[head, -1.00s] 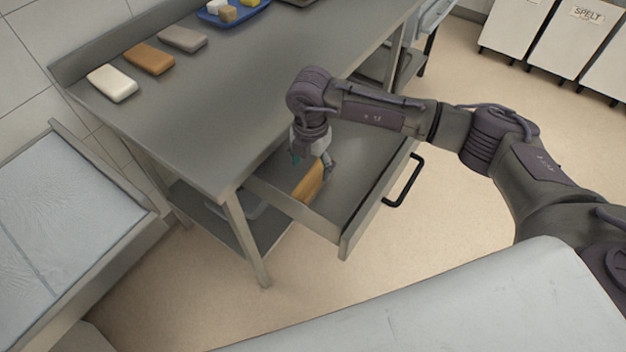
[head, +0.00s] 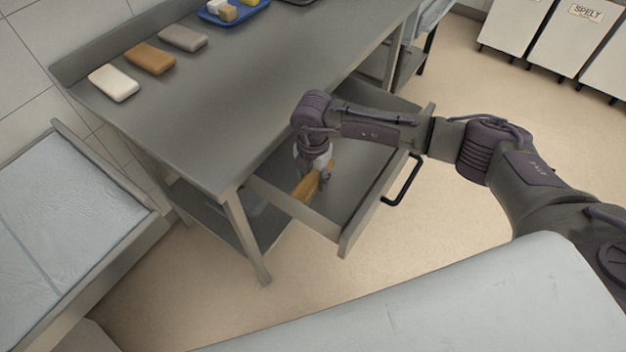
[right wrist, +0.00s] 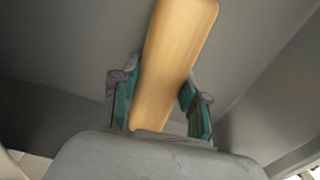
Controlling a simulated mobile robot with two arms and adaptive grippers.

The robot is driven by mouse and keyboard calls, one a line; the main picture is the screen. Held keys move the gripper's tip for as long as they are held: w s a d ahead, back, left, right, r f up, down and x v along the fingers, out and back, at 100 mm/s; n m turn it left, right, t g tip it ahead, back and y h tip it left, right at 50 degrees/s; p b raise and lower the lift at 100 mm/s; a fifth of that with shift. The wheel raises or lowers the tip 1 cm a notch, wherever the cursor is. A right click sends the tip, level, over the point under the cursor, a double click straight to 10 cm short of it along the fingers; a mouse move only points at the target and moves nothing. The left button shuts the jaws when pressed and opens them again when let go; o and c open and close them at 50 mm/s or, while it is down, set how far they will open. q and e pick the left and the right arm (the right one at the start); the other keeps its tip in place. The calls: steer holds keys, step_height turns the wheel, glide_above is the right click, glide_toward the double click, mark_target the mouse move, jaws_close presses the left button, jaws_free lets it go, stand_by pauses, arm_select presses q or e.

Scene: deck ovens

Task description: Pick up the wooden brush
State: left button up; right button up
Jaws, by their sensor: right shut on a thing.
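The wooden brush (head: 307,187) is in the open drawer (head: 349,232) under the steel table, near the drawer's left front part. My right gripper (head: 318,175) reaches down into the drawer and is shut on the brush. In the right wrist view the brush (right wrist: 172,62) shows as a long, light wooden piece between the two teal-padded fingers of the gripper (right wrist: 160,103). The brush's lower end is hidden behind the gripper body. I cannot tell whether it still touches the drawer floor. My left gripper is not in view.
The steel table (head: 215,110) stands over the drawer and holds white (head: 113,83), orange-brown (head: 150,58) and grey (head: 182,39) blocks and a blue tray (head: 236,17). The drawer's black handle (head: 403,182) sticks out at the right. White bins (head: 516,28) stand at the upper right.

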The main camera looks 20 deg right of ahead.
mark_target(313, 176)
steer(key=shift+r, duration=0.1)
steer(key=shift+c, duration=0.3)
step_height(313, 176, up, 10)
steer(key=shift+f+b, duration=0.1)
steer(key=shift+b, duration=0.5)
